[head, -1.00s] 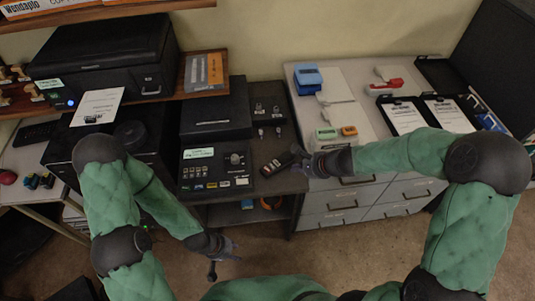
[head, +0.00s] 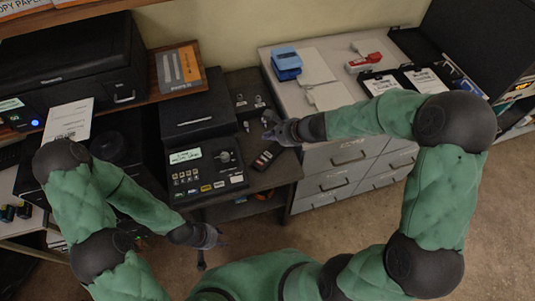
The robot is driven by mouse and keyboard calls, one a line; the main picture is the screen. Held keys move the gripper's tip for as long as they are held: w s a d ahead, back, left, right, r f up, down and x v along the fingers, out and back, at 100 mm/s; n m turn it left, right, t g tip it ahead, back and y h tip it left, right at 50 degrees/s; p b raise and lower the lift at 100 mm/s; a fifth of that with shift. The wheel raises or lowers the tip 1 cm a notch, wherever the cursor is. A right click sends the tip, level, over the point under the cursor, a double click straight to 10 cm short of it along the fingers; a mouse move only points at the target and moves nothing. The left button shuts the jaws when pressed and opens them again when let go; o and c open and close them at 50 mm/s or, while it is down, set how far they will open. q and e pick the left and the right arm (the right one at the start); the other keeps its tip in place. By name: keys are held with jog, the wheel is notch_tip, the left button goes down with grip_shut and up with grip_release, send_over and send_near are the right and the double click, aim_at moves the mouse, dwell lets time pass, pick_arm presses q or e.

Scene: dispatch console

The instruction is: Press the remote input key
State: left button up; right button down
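A black remote (head: 262,158) with a small red mark lies on the dark desk, right of the control console (head: 207,175). The console has a lit display, several small keys and a knob. Its key labels are too small to read. My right gripper (head: 268,126) is over the desk just beyond the remote in the head view, with its fingertips apart and nothing seen between them. Whether it touches anything cannot be told. My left gripper (head: 211,250) hangs low in front of the desk, fingers apart and empty.
Small switches (head: 241,100) sit on the desk behind my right gripper. A grey drawer cabinet (head: 330,170) stands to the right, with a blue box (head: 286,63) and a red stapler-like thing (head: 364,63) on top. A black printer (head: 75,65) stands at the left.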

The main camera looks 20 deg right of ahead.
jog(key=b, duration=0.6)
send_over(270, 156)
notch_tip(270, 156, down, 7)
jog(key=shift+w+r, duration=0.1)
jog(key=shift+w, duration=0.05)
jog(key=shift+f+b, duration=0.65)
jog(key=shift+f, duration=0.15)
jog(key=shift+f, duration=0.1)
jog(key=shift+f+b, duration=0.35)
jog(key=shift+b, duration=0.15)
jog(key=shift+f+b, duration=0.25)
jog(key=shift+b, duration=0.05)
dwell(0.8)
jog(key=shift+r, duration=0.15)
jog(key=shift+r+p, duration=0.55)
jog(key=shift+r, duration=0.1)
dwell(0.3)
